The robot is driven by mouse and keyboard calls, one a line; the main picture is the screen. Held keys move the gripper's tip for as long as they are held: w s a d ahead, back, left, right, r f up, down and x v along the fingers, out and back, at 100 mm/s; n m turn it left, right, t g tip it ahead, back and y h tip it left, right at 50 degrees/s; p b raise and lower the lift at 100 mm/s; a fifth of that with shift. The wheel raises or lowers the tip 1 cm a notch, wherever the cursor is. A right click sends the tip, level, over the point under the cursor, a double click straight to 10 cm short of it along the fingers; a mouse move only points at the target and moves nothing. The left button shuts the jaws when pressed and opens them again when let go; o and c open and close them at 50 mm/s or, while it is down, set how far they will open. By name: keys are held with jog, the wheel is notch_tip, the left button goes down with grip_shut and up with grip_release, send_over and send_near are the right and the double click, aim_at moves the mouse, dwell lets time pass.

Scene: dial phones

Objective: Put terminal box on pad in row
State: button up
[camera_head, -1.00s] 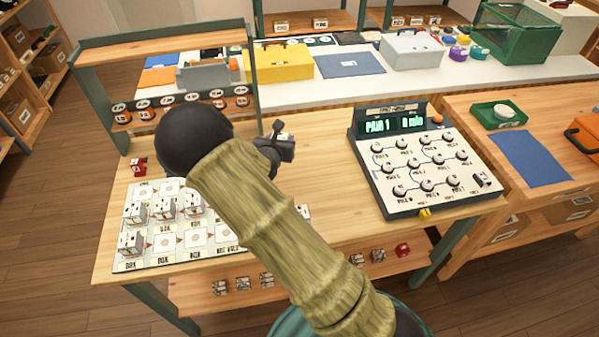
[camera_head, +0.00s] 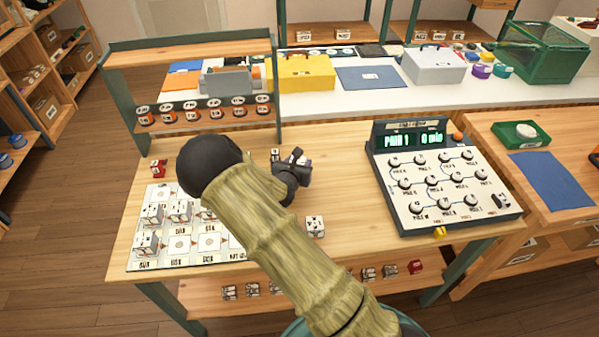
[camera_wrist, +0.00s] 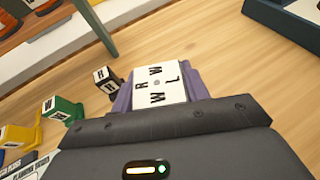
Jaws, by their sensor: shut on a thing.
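My gripper (camera_head: 300,160) is above the table, right of the row mat (camera_head: 185,258). In the wrist view my gripper (camera_wrist: 158,88) is shut on a white terminal box (camera_wrist: 160,82) with black letters on its face. In the head view the held box is mostly hidden by the gripper. The mat has pads with printed circles. Several white terminal boxes, among them one at the left front (camera_head: 146,242), stand on its left and back pads. Front pads to the right look bare. My arm hides the mat's right part. Another white box (camera_head: 316,227) stands on the table right of my arm.
A grey console (camera_head: 443,185) with dials and a lit display stands to the right. A rack (camera_head: 195,115) with orange items rises behind the mat. A small red block (camera_head: 158,168) sits at the back left. Bare tabletop (camera_head: 335,165) lies between gripper and console.

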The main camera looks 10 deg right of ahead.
jog(key=shift+s+f, duration=0.1)
jog(key=shift+f, duration=1.95)
jog(key=shift+d+f, duration=0.1)
jog(key=o, duration=1)
jog(key=v, duration=1.2)
jog(key=shift+b, duration=0.3)
